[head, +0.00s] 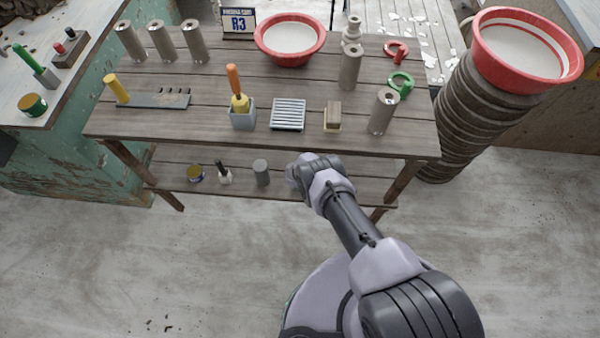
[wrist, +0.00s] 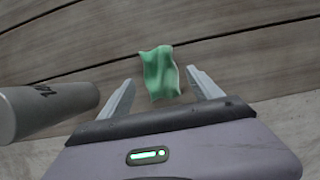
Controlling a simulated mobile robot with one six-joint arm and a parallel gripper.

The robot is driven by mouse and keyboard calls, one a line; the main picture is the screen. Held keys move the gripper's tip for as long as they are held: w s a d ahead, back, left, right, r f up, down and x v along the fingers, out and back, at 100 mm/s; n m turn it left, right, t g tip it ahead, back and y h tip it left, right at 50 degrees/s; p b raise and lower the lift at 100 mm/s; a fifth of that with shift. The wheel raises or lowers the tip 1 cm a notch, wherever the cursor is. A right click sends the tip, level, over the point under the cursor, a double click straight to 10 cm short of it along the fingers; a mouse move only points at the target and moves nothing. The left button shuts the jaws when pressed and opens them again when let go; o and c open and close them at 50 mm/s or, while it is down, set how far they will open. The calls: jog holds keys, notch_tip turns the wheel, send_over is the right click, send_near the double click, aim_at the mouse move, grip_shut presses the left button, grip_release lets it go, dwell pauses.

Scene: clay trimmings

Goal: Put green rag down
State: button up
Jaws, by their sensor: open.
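The green rag (wrist: 160,74) lies crumpled on a grey plank surface, which looks like the lower shelf (head: 180,160) of the wooden table. My gripper (wrist: 160,80) is open, with one finger on each side of the rag in the wrist view. The rag's near end shows between the fingers, and its far end reaches past the tips. I cannot tell whether the fingers touch it. In the head view the rag is not visible, and my arm's end covers the right part of the lower shelf.
A grey cylinder (wrist: 45,108) stands close left of my gripper in the wrist view. The lower shelf also holds a small tin (head: 195,173) and a dark-topped bottle (head: 224,174). The tabletop (head: 210,85) above carries several cylinders, a red-rimmed basin (head: 290,38) and tools.

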jog(key=p+v, duration=0.9)
jog(key=shift+p, duration=0.35)
jog(key=shift+s, duration=0.1)
